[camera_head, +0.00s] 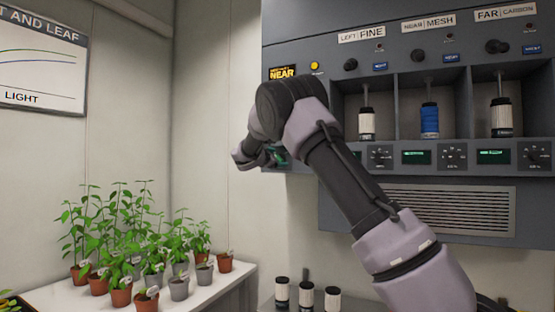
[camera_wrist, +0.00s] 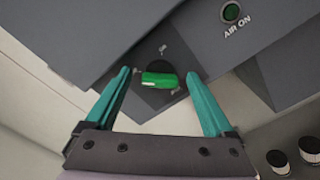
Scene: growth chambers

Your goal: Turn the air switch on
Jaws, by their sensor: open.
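The air switch, a green knob (camera_wrist: 160,80) on a dark square plate, shows in the wrist view; its handle lies roughly level across the picture. Small markings around it are too blurred to read. Up and right of it is a round green lamp or button (camera_wrist: 231,12) labelled "AIR ON". My gripper (camera_wrist: 158,74) has its two teal fingers spread, one on each side of the knob, with gaps to it; nothing is held. In the head view my arm hides most of the switch area at the panel's lower left corner.
The grey panel (camera_head: 418,195) has three labelled bays with canisters, small dials and a vent grille. Potted plants (camera_head: 122,297) stand on a white table at the left. Several black-and-white canisters (camera_head: 306,296) stand below the panel.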

